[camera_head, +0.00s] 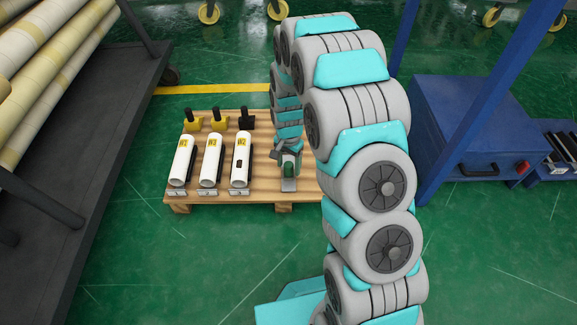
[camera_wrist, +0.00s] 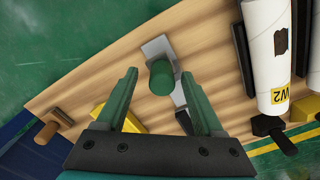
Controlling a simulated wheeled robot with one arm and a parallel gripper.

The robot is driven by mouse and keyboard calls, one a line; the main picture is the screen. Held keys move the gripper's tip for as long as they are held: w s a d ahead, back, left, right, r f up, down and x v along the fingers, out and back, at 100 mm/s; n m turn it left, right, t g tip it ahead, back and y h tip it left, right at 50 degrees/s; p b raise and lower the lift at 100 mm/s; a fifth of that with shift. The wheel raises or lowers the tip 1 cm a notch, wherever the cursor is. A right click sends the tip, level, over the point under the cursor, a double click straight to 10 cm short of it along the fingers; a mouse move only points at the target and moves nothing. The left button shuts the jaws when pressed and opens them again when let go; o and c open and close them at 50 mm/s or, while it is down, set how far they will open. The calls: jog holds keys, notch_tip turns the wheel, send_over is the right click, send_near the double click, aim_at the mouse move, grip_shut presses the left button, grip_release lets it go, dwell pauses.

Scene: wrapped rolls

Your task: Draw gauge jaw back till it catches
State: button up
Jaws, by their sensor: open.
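The gauge shows in the wrist view as a grey metal plate (camera_wrist: 156,47) with a round green knob (camera_wrist: 161,77) standing on it; I take this to be its jaw. A grey bar continues from it toward my gripper, partly hidden. My gripper (camera_wrist: 158,74) is open, with one green finger on each side of the knob and a visible gap to both. I cannot tell how deep the fingers reach. In the head view the gauge's grey plate (camera_head: 288,185) lies near the right part of the wooden pallet (camera_head: 255,190), and my arm hides much around it.
Several white wrapped rolls, one marked W2 (camera_wrist: 273,60), lie left of the gauge in the head view, with yellow and black holders (camera_head: 219,119) behind them. A blue cabinet (camera_head: 470,130) stands at right, a dark rack (camera_head: 110,130) at left. Green floor in front is clear.

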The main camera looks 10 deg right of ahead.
notch_tip(320, 180, up, 7)
jog(key=shift+f+p, duration=0.15)
jog(key=shift+p, duration=0.2)
dwell(0.3)
jog(key=s+d+r+n+p, duration=0.1)
jog(key=s+r+n+p, duration=0.15)
jog(key=s+r, duration=0.75)
jog(key=s+d+r+n+p, duration=0.1)
jog(key=s+r+n+p, duration=0.15)
jog(key=s+r, duration=0.65)
jog(key=s+r+n+g+p, duration=0.1)
jog(key=s+r+n+p, duration=0.1)
jog(key=s+r, duration=0.4)
jog(key=s+r+n+p, duration=0.1)
jog(key=s+r+p, duration=0.2)
jog(key=s+r, duration=0.3)
jog(key=s, duration=0.5)
jog(key=shift+s+r+n+g, duration=0.15)
jog(key=shift+s+n+g, duration=0.2)
jog(key=shift+n+g, duration=0.05)
